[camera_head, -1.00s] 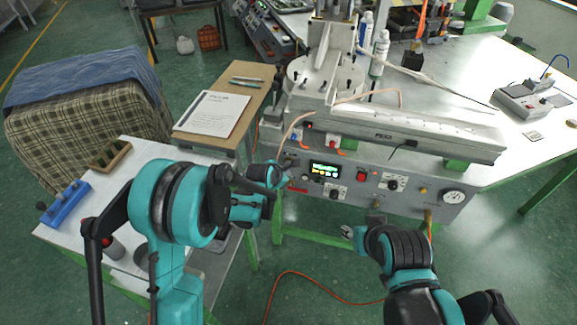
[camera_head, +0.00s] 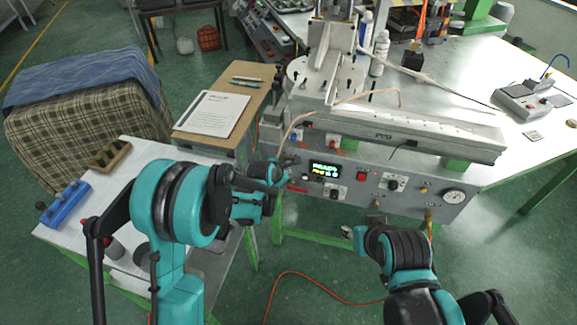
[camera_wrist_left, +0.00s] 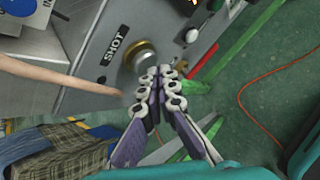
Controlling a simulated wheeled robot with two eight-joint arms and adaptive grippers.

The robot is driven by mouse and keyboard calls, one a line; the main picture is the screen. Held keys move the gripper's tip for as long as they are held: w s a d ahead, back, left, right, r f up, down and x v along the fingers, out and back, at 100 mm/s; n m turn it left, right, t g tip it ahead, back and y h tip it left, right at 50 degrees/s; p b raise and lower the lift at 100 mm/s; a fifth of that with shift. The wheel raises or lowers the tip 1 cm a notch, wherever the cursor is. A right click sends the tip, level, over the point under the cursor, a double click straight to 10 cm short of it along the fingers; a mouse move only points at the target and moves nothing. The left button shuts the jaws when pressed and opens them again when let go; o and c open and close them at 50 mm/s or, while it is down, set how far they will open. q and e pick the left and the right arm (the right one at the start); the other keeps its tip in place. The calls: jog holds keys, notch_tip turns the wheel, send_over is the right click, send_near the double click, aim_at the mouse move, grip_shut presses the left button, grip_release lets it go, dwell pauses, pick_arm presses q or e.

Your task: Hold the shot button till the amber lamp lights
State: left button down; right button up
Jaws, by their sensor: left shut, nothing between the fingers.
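The shot button (camera_wrist_left: 140,58), with a brass-coloured ring, sits beside the SHOT label (camera_wrist_left: 114,47) in the left wrist view. My left gripper (camera_wrist_left: 160,76) is shut and empty; its fingertips overlap the button's lower right edge in that view. I cannot tell whether they touch or press it. In the head view my left gripper (camera_head: 287,172) is at the left end of the machine's front panel (camera_head: 370,183) and hides the button. The display (camera_head: 325,170) reads READY in green. I cannot make out a lit amber lamp. My right gripper (camera_head: 350,232) is below the panel, its fingers unclear.
The panel also carries a red switch (camera_head: 361,176), knobs and a pressure gauge (camera_head: 454,197). A side table with a white sheet (camera_head: 212,113) stands left of the machine. An orange hose (camera_head: 318,286) lies on the green floor.

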pick_arm(q)
jog(key=shift+w+d, duration=0.15)
jog(key=shift+w, duration=0.35)
dwell(2.6)
jog(key=shift+s, duration=0.1)
dwell(0.4)
jog(key=shift+s+a, duration=0.3)
jog(key=shift+s, duration=0.5)
jog(key=shift+s, duration=0.1)
jog(key=s, duration=0.1)
jog(key=s+a, duration=0.1)
jog(key=s, duration=0.1)
jog(key=s+b, duration=0.1)
jog(key=shift+s+a, duration=0.25)
jog(key=shift+s, duration=0.05)
